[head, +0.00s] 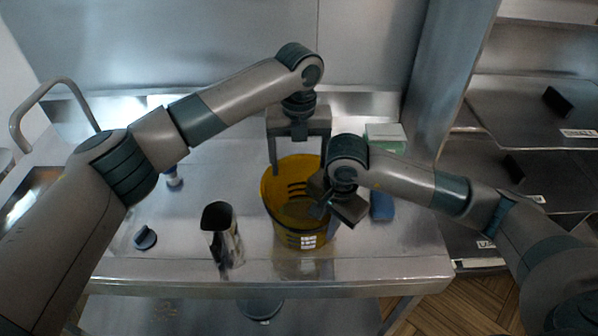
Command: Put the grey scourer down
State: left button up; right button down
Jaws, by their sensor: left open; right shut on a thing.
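My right gripper (322,205) is shut and tilted over the right rim of a yellow, slotted bucket (276,194). It holds a small dark grey piece, which I take as the grey scourer; gripper parts largely hide it, and its outline is hard to tell. Whether it touches the bucket I cannot tell. My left gripper (298,163) is open and empty, pointing down over the back of the bucket, with its fingers spread apart. The bucket stands upright on the steel table (180,262).
A steel jug (222,240) stands left of the bucket. A dark round knob-like thing (145,238) and a small blue-and-white bottle (173,178) are farther left. A blue block (382,206) lies right of the bucket, a green-and-white box (385,137) behind it. Steel shelves (520,110) stand right.

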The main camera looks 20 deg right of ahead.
pick_arm(q)
notch_tip(320, 180, up, 9)
dwell(0.3)
dwell(0.4)
pick_arm(e)
jog(key=c, duration=1.8)
grip_release()
jog(key=shift+r, duration=0.1)
jog(key=shift+r+b, duration=0.3)
jog(key=shift+r, duration=0.15)
pick_arm(q)
jog(key=shift+f+b, duration=2.1)
jog(key=shift+f, duration=0.3)
pick_arm(e)
jog(key=shift+s+d+r, duration=0.1)
jog(key=shift+s+r, duration=0.1)
jog(key=shift+r, duration=2.5)
jog(key=shift+s+d+r, duration=0.15)
jog(key=shift+s+r, duration=0.05)
jog(key=shift+r, duration=2.5)
jog(key=shift+s+d+r, duration=0.1)
jog(key=shift+s+r, duration=0.1)
jog(key=shift+r, duration=2.5)
